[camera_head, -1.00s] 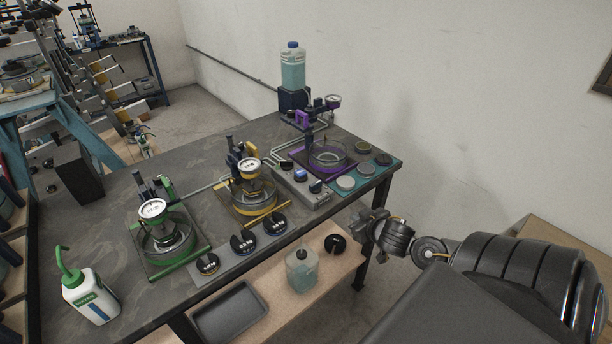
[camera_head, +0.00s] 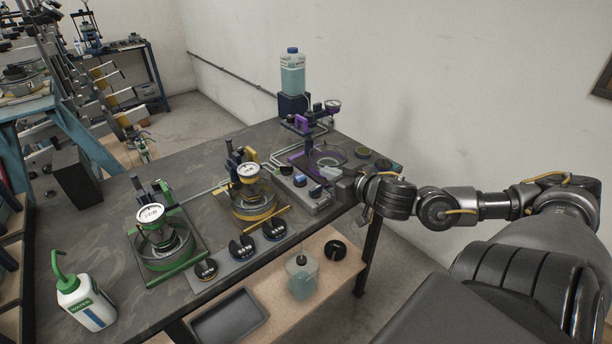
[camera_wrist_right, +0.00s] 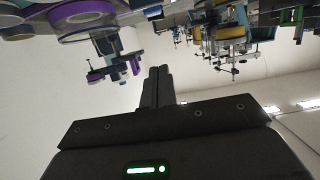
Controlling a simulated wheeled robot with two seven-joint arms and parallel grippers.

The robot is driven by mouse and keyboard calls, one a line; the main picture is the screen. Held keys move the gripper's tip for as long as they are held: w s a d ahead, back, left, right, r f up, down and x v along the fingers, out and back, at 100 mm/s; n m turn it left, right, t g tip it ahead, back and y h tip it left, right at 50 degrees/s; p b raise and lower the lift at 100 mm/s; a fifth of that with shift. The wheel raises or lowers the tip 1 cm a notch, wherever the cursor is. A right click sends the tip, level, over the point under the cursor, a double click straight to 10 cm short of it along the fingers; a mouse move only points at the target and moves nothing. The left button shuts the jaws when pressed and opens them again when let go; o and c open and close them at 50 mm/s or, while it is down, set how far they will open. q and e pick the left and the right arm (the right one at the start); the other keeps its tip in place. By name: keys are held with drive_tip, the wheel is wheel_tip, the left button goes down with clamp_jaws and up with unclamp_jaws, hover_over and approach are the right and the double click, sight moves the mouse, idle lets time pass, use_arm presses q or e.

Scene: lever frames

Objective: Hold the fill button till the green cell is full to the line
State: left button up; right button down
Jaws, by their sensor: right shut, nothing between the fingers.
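The green cell (camera_head: 168,262), a clear round dish in a green frame with a dial gauge on top, stands on the bench at the left. Its liquid level and line are too small to read. A grey control box (camera_head: 313,204) with several buttons and knobs sits between the yellow and purple cells; I cannot tell which is the fill button. My right gripper (camera_head: 332,173) is shut and empty, over or beside the box's right part and partly covering it. Its closed fingers show in the right wrist view (camera_wrist_right: 158,86). I see no contact with a button. My left gripper is not in view.
The yellow cell (camera_head: 264,213) stands mid-bench, the purple cell (camera_head: 328,155) behind my gripper. A bottle (camera_head: 292,72) stands at the back. Black-topped weights (camera_head: 242,247) line the front edge. A green-capped wash bottle (camera_head: 84,303) is at front left. A grey tray (camera_head: 228,316) lies on the lower shelf.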

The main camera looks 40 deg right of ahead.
drive_tip(key=shift+r+x, duration=0.25)
drive_tip(key=shift+x, duration=0.85)
hover_over(300, 178)
drive_tip(key=v, duration=0.2)
drive_tip(key=f, duration=0.2)
drive_tip(key=shift+d+f, duration=0.25)
drive_tip(key=shift+f, duration=0.05)
wheel_tip(300, 178, down, 3)
drive_tip(key=shift+r, duration=0.1)
drive_tip(key=shift+s+f, duration=0.1)
drive_tip(key=shift+f, duration=0.7)
